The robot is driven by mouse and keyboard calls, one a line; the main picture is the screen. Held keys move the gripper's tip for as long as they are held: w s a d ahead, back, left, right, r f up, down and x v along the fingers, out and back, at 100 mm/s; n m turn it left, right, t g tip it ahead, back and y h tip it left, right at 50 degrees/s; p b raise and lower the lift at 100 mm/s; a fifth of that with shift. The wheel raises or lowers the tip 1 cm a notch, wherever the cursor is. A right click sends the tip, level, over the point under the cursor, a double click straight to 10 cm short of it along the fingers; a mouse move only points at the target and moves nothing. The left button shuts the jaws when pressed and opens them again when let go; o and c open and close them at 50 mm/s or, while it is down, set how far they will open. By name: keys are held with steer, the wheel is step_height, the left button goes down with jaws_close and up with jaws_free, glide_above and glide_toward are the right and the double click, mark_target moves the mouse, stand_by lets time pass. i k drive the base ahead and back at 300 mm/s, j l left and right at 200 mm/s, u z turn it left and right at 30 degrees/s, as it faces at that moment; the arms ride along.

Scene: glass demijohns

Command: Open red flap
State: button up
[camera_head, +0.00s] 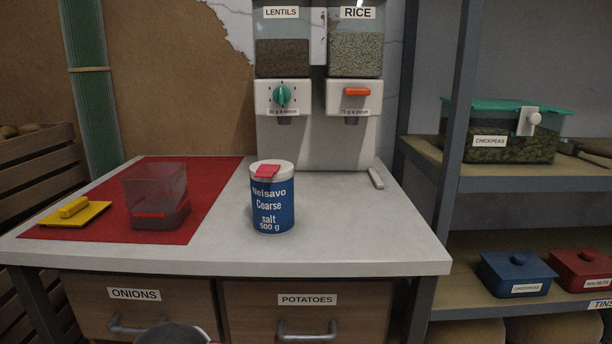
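The red flap (267,170) is on the white lid (286,167) of a blue salt can (273,207) labelled "Nelsavo Coarse salt 500 g". The flap reaches from the middle of the lid to its front edge and looks down against it; a small gap cannot be ruled out. The can stands upright on the grey worktop (330,240), near the middle. My gripper is not in view; only a dark rounded part, likely of my arm, shows at the bottom edge left of centre.
Left of the can, a clear container (156,198) and a yellow lid with a handle (75,212) sit on a red mat (200,172). A lentils and rice dispenser (330,150) stands behind. A grey bar (376,178) lies at right.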

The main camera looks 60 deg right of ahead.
mark_target(265, 170)
steer(key=z, duration=1.4)
